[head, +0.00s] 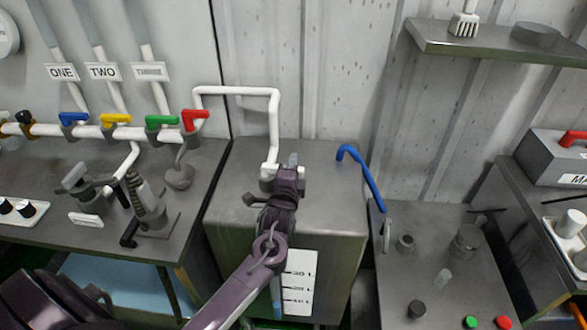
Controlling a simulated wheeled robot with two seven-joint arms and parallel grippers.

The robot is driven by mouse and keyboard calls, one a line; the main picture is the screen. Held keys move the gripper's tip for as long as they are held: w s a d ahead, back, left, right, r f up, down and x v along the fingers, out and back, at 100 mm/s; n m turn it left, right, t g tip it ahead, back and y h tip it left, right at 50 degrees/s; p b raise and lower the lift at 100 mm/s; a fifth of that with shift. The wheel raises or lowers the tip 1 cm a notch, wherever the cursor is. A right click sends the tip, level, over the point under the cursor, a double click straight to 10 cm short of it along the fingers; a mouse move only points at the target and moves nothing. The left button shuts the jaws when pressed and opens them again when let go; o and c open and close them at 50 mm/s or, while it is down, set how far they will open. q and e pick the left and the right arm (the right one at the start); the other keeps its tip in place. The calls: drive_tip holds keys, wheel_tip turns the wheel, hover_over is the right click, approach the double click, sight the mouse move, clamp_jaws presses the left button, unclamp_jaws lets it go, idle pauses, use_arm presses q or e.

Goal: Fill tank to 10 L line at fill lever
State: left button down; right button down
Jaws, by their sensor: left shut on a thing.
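The tank (335,195) is a large grey metal box in the middle. A white scale plate (300,283) on its front has several litre marks; the lowest is hard to read. A narrow blue strip (276,297) shows beside the scale, partly behind my arm, so I cannot tell the level. A white pipe (275,125) comes down to a fitting on the tank top. My left gripper (287,180) is shut at this fitting, on what looks like the fill lever (293,159), mostly hidden by the jaws. My right gripper is not in view.
Red (195,119), green (160,122), yellow (115,119) and blue (73,118) valve handles line the pipe at left. A blue bent pipe (362,177) rises at the tank's right. A bench with buttons (470,322) stands right; a shelf (480,47) hangs above.

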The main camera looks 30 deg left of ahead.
use_arm(q)
drive_tip(key=shift+w+a+n+g+y, duration=0.2)
drive_tip(key=shift+n+g+y, duration=0.1)
drive_tip(key=shift+n+y, duration=0.3)
drive_tip(key=shift+y, duration=0.3)
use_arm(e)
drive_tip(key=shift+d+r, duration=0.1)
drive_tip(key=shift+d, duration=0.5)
use_arm(q)
drive_tip(key=c, duration=1.3)
unclamp_jaws()
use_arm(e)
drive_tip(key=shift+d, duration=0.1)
use_arm(q)
drive_tip(key=shift+s+d+f, duration=0.15)
drive_tip(key=shift+s+d, duration=0.05)
drive_tip(key=shift+s, duration=0.25)
drive_tip(key=b+v, duration=0.1)
drive_tip(key=v, duration=0.6)
drive_tip(key=shift+w, duration=0.1)
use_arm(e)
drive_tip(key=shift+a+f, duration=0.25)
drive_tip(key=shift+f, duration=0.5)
